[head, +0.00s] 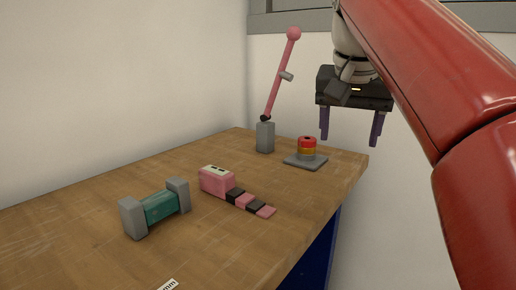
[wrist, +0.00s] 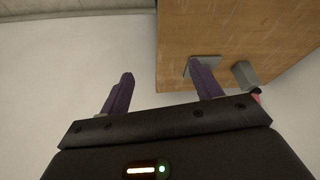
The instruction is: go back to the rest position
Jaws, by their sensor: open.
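My gripper (head: 351,127) is open and empty in the head view, raised in the air at the upper right, at the end of my red arm. Its two purple fingers point down and stand wide apart. In the wrist view my gripper (wrist: 160,88) shows pale floor between its fingers, with the right finger overlapping the table edge. Nothing is held.
Walls stand behind and left.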

